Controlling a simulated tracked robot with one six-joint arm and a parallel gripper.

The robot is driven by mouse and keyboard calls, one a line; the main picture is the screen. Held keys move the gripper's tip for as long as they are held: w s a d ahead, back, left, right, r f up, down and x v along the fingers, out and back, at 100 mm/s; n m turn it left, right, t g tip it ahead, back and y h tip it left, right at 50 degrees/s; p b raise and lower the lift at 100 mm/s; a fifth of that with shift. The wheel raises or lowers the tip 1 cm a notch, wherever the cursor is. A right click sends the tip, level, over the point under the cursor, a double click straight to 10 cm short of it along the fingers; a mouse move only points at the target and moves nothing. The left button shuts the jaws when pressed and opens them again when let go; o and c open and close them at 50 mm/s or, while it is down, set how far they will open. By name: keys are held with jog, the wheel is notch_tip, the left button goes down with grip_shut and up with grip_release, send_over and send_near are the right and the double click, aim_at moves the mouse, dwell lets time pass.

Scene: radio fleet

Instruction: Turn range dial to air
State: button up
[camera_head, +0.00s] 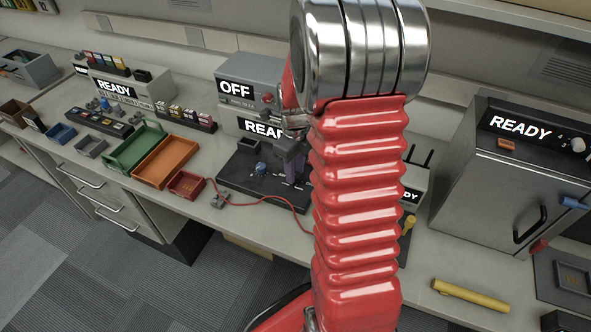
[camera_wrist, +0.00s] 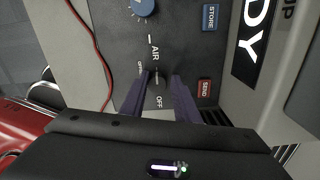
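A dark panel (camera_head: 240,185) lies on the bench in the head view, in front of a unit whose label is partly hidden by my arm. In the wrist view its surface (camera_wrist: 120,45) carries the labels AIR, OFF and a third small word I cannot read surely. A small dial or lever (camera_wrist: 157,77) shows between my fingertips, close to these labels; its exact pointing is unclear. My gripper (camera_wrist: 162,76) has two purple fingers apart, one on each side of it; I cannot tell whether they touch it. A blue knob (camera_wrist: 142,7) sits beyond the AIR label.
A blue STORE button (camera_wrist: 211,17) and a red SEND button (camera_wrist: 204,88) lie right of the fingers. A red cable (camera_wrist: 95,45) runs left of the panel. Orange (camera_head: 166,160) and green (camera_head: 134,145) trays stand left; a READY cabinet (camera_head: 480,190) stands right.

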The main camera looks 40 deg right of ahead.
jog(key=o, duration=0.4)
jog(key=shift+c, duration=0.2)
notch_tip(320, 180, up, 14)
jog(key=shift+f, duration=0.2)
dwell(0.8)
